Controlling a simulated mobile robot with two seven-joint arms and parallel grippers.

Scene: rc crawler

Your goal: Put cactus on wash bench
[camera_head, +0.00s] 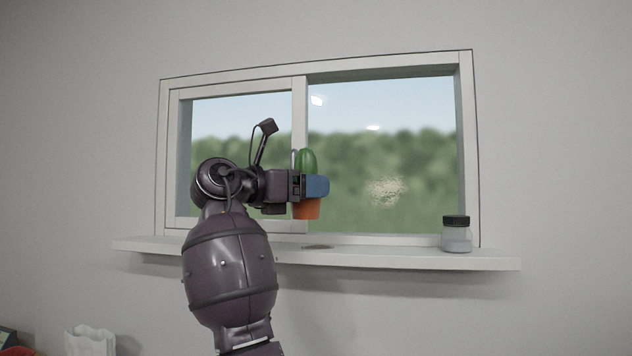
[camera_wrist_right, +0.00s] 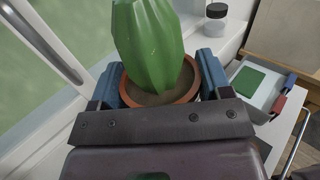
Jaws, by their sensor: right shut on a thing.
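The cactus (camera_head: 307,160) is green and upright in an orange-brown pot (camera_head: 306,210). In the head view it is in front of the window, above the window sill (camera_head: 400,256). My right gripper (camera_head: 311,187) is shut on the pot. In the right wrist view the cactus (camera_wrist_right: 148,40) rises between the two blue fingers (camera_wrist_right: 162,80), one on each side of the pot's rim. My left gripper is not in view. I cannot identify the wash bench in these frames.
A jar with a dark lid (camera_head: 456,234) stands at the sill's right end. The wrist view shows a pale box with a green patch (camera_wrist_right: 248,80) and blue and red parts on a light surface. A white bag (camera_head: 90,340) is at the lower left.

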